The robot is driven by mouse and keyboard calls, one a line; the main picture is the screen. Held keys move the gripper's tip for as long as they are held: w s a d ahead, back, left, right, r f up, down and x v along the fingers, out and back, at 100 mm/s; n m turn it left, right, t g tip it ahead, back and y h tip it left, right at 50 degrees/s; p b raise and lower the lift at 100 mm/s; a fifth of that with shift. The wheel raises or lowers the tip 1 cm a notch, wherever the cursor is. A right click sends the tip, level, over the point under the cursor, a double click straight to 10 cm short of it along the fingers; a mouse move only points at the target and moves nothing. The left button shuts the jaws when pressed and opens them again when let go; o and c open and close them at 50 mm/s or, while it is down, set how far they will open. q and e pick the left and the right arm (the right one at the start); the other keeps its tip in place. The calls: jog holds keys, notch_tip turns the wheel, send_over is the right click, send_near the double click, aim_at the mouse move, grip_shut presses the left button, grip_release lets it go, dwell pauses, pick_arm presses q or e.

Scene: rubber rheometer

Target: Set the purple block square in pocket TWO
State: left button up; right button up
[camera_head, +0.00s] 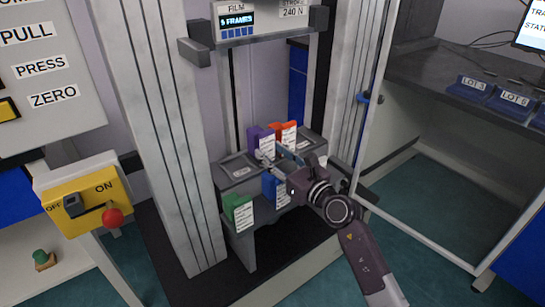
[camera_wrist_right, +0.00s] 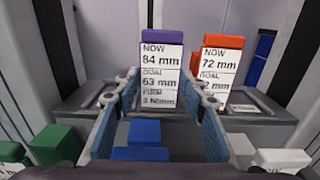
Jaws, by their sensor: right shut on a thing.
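The purple block (camera_head: 259,136) stands upright at the middle of the rheometer's grey bed (camera_head: 233,172). In the right wrist view the purple block (camera_wrist_right: 162,38) shows a white label reading NOW 84 mm, GOAL 63 mm. My right gripper (camera_head: 277,153) reaches in from the right and front. In the wrist view its fingertips (camera_wrist_right: 162,84) are on either side of the purple block, shut on it. The block's base and the pocket under it are hidden; I cannot read the pocket's name or tell whether the block is seated. My left gripper is not in view.
An orange block (camera_head: 288,130) stands close right of the purple one. A blue block (camera_head: 273,187) and a green block (camera_head: 237,208) stand in front, lower down. The head unit (camera_head: 262,30) hangs above between two columns (camera_head: 165,110). A switch box with a red knob (camera_head: 112,217) is at left.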

jog(key=o, duration=1)
jog(key=shift+c, duration=0.2)
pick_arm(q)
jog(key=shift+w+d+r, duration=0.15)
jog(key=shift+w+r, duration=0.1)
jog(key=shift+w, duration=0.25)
pick_arm(e)
jog(key=v, duration=0.1)
jog(key=p+v, duration=0.1)
jog(key=shift+s+d+r, duration=0.2)
jog(key=shift+s, duration=0.05)
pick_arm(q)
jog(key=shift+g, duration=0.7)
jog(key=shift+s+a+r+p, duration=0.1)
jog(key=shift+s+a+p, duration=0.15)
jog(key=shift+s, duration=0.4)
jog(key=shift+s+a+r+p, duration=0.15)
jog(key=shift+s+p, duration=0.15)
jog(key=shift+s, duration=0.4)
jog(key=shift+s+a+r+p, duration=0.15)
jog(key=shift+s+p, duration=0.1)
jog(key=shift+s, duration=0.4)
pick_arm(e)
jog(key=v, duration=0.9)
jog(key=shift+s, duration=0.2)
